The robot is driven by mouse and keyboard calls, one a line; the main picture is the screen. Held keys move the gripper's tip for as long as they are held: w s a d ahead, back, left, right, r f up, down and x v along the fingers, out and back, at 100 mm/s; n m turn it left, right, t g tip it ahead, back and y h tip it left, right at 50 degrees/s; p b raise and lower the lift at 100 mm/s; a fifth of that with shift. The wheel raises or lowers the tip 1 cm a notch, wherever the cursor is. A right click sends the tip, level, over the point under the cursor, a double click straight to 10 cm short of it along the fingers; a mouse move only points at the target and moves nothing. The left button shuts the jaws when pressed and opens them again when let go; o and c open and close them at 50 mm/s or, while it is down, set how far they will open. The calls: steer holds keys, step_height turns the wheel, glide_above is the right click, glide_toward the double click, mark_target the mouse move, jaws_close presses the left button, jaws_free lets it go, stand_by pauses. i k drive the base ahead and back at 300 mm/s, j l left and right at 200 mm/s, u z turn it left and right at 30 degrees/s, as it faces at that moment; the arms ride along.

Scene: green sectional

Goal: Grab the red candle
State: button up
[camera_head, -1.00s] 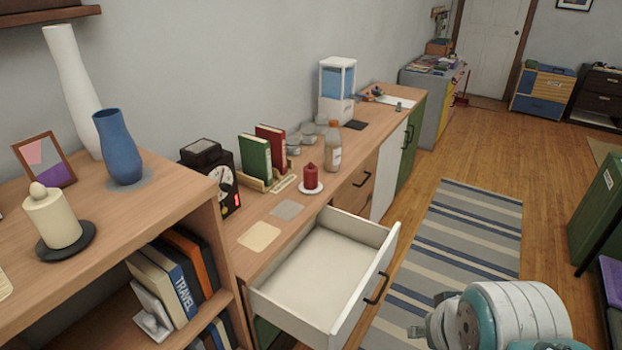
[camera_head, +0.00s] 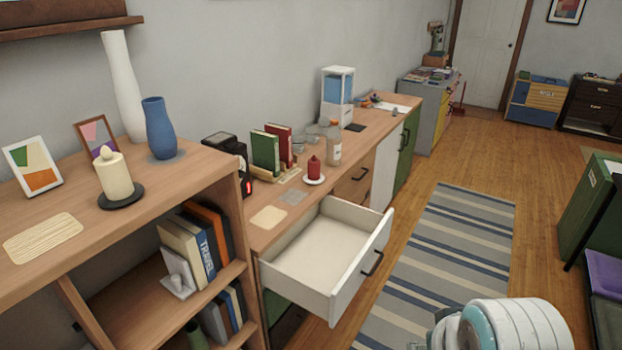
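The red candle (camera_head: 314,166) stands upright on a small white dish (camera_head: 314,180) on the long wooden counter. It is in front of the red and green books and left of a bottle. My arm shows only in part at the bottom right, well away from the candle, over the floor. My gripper's fingers are not visible, so its state does not show.
An open, empty white drawer (camera_head: 325,250) juts out below the candle. A bottle (camera_head: 334,144) stands close beside the candle, and a green book (camera_head: 265,151) is behind it. A tall shelf (camera_head: 215,168) is at left. The striped rug (camera_head: 445,260) is clear.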

mark_target(313, 167)
steer(key=k+u, duration=0.1)
steer(key=u, duration=1.15)
steer(key=i+l+u, duration=0.1)
steer(key=u, duration=0.35)
steer(key=l+u, duration=0.3)
steer(key=u, duration=0.15)
steer(key=l+u, duration=0.2)
steer(key=u, duration=0.2)
steer(key=l, duration=1.65)
steer(key=k+l, duration=0.1)
steer(key=l, duration=3.25)
